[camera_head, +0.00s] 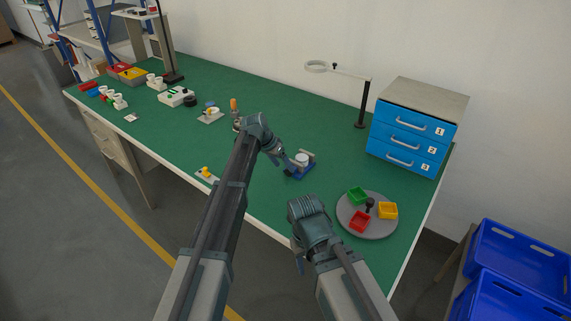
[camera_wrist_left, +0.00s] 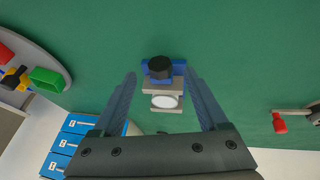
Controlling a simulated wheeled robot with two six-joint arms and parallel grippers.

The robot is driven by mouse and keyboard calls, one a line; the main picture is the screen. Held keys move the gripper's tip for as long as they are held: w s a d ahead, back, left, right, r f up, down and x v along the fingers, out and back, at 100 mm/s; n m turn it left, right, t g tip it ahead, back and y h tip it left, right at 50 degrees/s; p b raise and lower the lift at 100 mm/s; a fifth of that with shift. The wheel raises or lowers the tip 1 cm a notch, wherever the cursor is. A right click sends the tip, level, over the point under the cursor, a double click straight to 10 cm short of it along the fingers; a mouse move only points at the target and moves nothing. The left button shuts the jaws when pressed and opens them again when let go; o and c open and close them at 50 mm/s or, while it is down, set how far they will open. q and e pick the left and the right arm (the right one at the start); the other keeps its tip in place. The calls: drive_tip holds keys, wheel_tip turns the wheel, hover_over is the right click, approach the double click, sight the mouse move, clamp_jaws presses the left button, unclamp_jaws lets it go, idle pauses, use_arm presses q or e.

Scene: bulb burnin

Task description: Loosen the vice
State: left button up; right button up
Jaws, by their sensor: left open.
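The small vice (camera_head: 303,171) stands on the green bench, with a blue base, grey jaws and a white round piece (camera_head: 302,158) at the jaws. In the left wrist view the vice (camera_wrist_left: 178,68) shows from above, with a black round knob (camera_wrist_left: 160,66) at its blue end and the white disc (camera_wrist_left: 164,101) at its grey jaws. My left gripper (camera_head: 286,168) is open at the vice's left side in the head view. In the wrist view its fingers (camera_wrist_left: 161,76) lie either side of the knob, apart from it. My right gripper (camera_head: 299,264) hangs near the front edge; its fingers are mostly hidden.
A round grey tray (camera_head: 349,222) with green, yellow and red bins is to the right. A blue drawer cabinet (camera_head: 408,138) and a ring-topped stand (camera_head: 362,104) are behind. Small fixtures (camera_head: 210,116) stand left. Bench between vice and cabinet is clear.

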use_arm(q)
drive_tip(key=p+v, duration=0.7)
drive_tip(key=v, duration=0.2)
drive_tip(key=shift+r, duration=0.3)
drive_tip(key=shift+a, duration=0.15)
drive_tip(key=s+f+n+g+y, duration=0.2)
drive_tip(key=s+y, duration=0.3)
drive_tip(key=s, duration=3.1)
drive_tip(key=shift+s+n+g+y, duration=0.25)
drive_tip(key=shift+n+g+y, duration=0.2)
drive_tip(key=shift+n, duration=0.35)
drive_tip(key=shift+a, duration=0.15)
